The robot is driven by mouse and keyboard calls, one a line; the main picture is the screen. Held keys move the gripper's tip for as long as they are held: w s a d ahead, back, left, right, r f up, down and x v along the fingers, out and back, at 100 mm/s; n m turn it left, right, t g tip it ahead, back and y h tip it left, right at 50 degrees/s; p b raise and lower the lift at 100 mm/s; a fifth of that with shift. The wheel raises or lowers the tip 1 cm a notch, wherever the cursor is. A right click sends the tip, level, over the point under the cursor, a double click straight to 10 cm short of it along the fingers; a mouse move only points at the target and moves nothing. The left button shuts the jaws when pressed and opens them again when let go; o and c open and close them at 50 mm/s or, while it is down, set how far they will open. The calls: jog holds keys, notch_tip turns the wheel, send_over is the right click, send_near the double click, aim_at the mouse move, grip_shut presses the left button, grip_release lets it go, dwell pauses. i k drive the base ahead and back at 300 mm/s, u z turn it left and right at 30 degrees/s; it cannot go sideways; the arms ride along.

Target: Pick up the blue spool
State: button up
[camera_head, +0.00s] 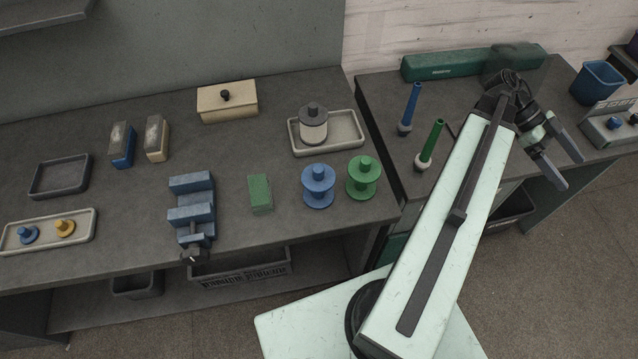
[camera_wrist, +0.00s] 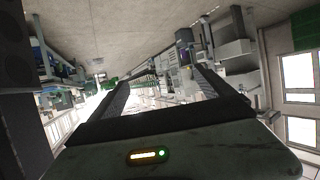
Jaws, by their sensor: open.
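The blue spool (camera_head: 319,186) stands upright near the front right corner of the left bench in the head view. A green spool (camera_head: 363,178) stands just right of it, with a small gap at most. My gripper (camera_head: 566,168) is open and empty, far to the right of the blue spool, over the front edge of the right bench. The wrist view shows the two jaws (camera_wrist: 158,95) spread apart with only the distant room between them. No spool shows in the wrist view.
A green block (camera_head: 260,194) stands left of the blue spool, and a blue vise (camera_head: 192,208) is further left.

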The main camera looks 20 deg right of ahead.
aim_at(318, 179)
jog(key=k, duration=1.5)
